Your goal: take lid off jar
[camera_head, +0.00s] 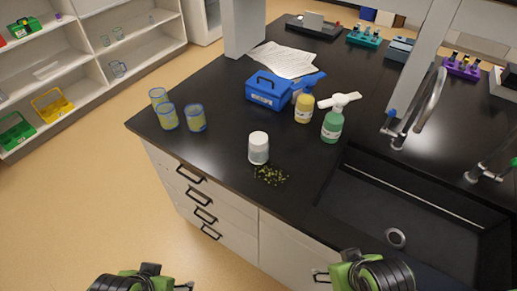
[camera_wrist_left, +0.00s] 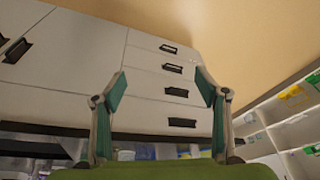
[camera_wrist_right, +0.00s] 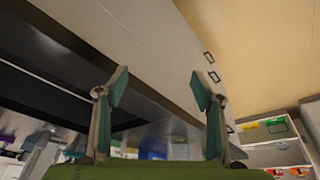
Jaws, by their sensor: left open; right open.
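The jar (camera_head: 259,155) stands upright on the black counter near its front edge, with its white lid (camera_head: 258,138) on top. My left arm shows at the bottom left of the head view, well short of the counter. Its gripper (camera_wrist_left: 160,90) is open and empty in the left wrist view, with drawer fronts beyond the fingers. My right arm shows at the bottom right of the head view. Its gripper (camera_wrist_right: 160,90) is open and empty in the right wrist view, beside the cabinet side. Neither gripper touches the jar.
Green crumbs (camera_head: 270,175) lie in front of the jar. Several cups (camera_head: 168,116) stand to the left. A blue box (camera_head: 268,91), a yellow bottle (camera_head: 304,107) and a green spray bottle (camera_head: 332,124) stand behind. A sink (camera_head: 420,205) with taps (camera_head: 430,105) is at the right.

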